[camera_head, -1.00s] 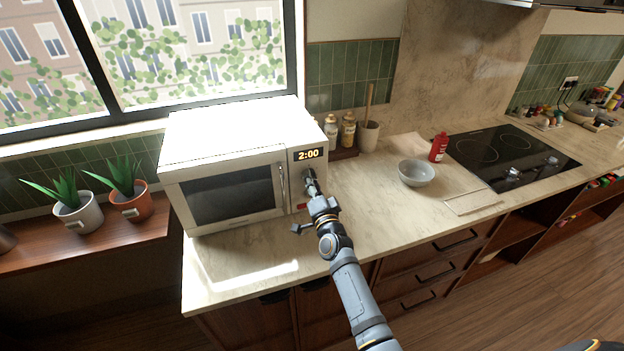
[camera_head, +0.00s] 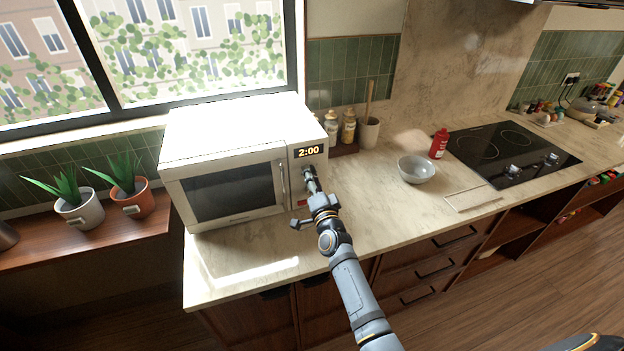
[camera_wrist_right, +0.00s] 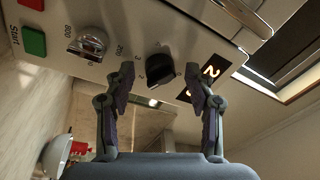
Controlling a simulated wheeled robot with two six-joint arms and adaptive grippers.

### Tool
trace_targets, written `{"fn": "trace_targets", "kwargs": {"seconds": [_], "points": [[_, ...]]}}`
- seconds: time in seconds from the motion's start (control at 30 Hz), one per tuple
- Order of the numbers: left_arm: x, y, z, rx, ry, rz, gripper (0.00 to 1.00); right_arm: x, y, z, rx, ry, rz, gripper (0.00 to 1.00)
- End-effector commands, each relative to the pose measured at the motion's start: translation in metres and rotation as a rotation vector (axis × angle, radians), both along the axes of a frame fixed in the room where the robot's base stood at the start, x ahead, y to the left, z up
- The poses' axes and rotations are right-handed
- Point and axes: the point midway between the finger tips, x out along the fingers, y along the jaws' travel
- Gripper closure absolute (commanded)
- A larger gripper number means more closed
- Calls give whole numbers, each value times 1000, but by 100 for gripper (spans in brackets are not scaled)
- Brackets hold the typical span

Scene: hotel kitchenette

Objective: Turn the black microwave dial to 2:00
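The white microwave (camera_head: 235,140) stands on the counter, and its display (camera_head: 309,152) reads 2:00. In the right wrist view the display (camera_wrist_right: 210,72) shows only partly, with a lit 2. The black dial (camera_wrist_right: 159,68) has printed numbers around it. My right gripper (camera_head: 309,180) is at the control panel and hides the dial in the head view. In the right wrist view my right gripper (camera_wrist_right: 160,73) is open. Its fingers stand on either side of the dial, with gaps visible between them and it. My left gripper is not in view.
A silver knob (camera_wrist_right: 90,42) and a green Start button (camera_wrist_right: 33,41) share the panel. A grey bowl (camera_head: 416,170) and a red bottle (camera_head: 439,144) stand on the counter to the right, before the cooktop (camera_head: 510,155). Potted plants (camera_head: 132,197) stand left of the microwave.

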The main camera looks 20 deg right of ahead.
Motion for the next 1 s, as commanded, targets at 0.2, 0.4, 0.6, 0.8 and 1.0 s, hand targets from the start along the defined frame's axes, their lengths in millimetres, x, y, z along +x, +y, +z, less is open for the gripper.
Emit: {"fn": "trace_targets", "kwargs": {"seconds": [0.2,0.4,0.6,0.8,1.0], "points": [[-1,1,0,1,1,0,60,-4,0,-1,0,1,0,45],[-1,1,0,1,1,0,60,-37,1,-6,-2,3,-1,45],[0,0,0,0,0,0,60,-68,2,-9,-1,3,-1,45],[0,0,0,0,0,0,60,-97,3,-12,0,3,-1,45],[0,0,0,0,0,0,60,-117,4,-14,0,2,-1,45]]}}
